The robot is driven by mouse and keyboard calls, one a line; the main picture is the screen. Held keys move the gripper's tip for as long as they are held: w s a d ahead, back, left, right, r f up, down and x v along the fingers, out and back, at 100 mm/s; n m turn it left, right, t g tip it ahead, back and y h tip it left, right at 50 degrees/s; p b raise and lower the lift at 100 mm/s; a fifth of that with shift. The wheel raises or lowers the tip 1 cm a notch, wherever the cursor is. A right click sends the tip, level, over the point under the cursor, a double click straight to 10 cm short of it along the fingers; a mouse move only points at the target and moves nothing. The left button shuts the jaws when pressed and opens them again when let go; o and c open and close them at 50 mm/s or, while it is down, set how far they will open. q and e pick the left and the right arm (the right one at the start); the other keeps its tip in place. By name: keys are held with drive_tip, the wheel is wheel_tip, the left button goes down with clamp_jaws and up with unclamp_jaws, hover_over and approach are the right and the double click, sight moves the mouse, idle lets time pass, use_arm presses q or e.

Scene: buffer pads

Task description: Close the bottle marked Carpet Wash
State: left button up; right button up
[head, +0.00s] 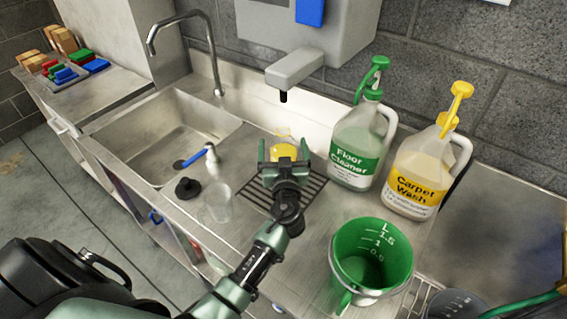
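The Carpet Wash bottle (419,171) is a translucent jug with a yellow label and a side handle. It stands upright on the counter at the right. A yellow pump top (454,105) is at its neck; I cannot tell whether it is fastened. My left gripper (284,150) is over the drain grate, well left of the bottle. Its fingers are spread on either side of a clear vessel with yellow contents (283,136). The gripper partly hides this vessel, and I cannot tell whether the fingers touch it. My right gripper is not in view.
A Floor Cleaner jug (357,147) with a green pump stands left of the Carpet Wash bottle. A green measuring bucket (371,254) is in front. A dispenser spout (294,67) overhangs the grate. A clear cup (217,203) and black stopper (187,187) are near the sink (140,123).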

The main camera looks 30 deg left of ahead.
use_arm(q)
drive_tip(key=c, duration=1.8)
clamp_jaws()
drive_tip(key=shift+w+a+r, duration=0.1)
drive_tip(key=shift+r, duration=0.1)
